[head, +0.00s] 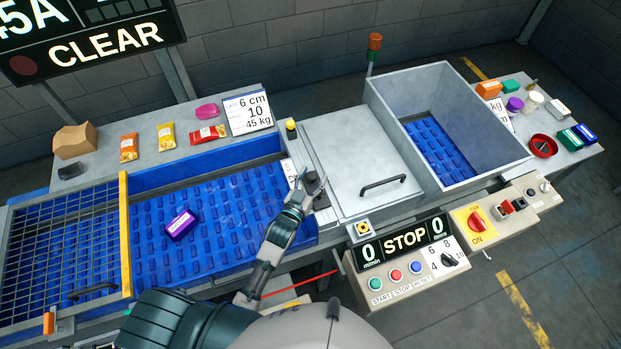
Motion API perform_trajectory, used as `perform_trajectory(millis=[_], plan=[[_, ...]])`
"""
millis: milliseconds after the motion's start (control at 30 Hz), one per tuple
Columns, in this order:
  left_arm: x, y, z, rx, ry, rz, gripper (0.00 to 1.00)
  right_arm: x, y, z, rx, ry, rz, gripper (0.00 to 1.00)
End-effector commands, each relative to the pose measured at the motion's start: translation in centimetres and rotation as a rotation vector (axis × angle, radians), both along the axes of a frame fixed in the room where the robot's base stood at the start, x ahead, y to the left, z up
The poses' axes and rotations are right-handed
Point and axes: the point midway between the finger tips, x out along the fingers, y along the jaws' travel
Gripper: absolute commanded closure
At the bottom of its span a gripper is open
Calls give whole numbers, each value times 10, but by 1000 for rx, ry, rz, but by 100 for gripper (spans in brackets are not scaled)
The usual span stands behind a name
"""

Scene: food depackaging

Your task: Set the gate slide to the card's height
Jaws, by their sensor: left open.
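The white card (248,113) stands on the back ledge and reads 6 cm, 10 and 45 kg. A white scale strip (289,172) with a partly visible 2 is at the right end of the blue belt, beside the metal hood. My left gripper (311,183) is open and empty in front of this spot. Dark parts there, possibly the gate slide, are largely hidden behind its fingers, so I cannot tell the slide's height or whether I touch it. A yellow-topped black knob (291,129) stands just behind. My right gripper is out of view.
The metal hood (355,160) has a black handle. A purple package (181,224) lies on the blue belt (225,240). The control panel (408,262) shows STOP between two zeros. Several food packets lie on the back ledge. An open-topped metal bin (480,120) is right.

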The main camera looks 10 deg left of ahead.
Motion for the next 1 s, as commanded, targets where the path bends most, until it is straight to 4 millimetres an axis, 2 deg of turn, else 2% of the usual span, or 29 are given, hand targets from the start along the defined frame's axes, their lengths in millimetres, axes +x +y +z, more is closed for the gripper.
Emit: perform_trajectory(millis=[167, 400, 600, 800, 1000], plan=[[-16, 4, 0, 0, 0, 0, 40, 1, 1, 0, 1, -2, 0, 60], [-69, 15, -1, 0, 3, 0, 40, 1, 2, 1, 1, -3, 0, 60], [-105, 21, -1, 0, 3, 0, 40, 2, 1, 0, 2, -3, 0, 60], [-119, 24, -1, -1, 1, 0, 40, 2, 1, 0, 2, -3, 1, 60], [-120, 24, -1, -1, 0, 0, 40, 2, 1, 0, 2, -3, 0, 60]])
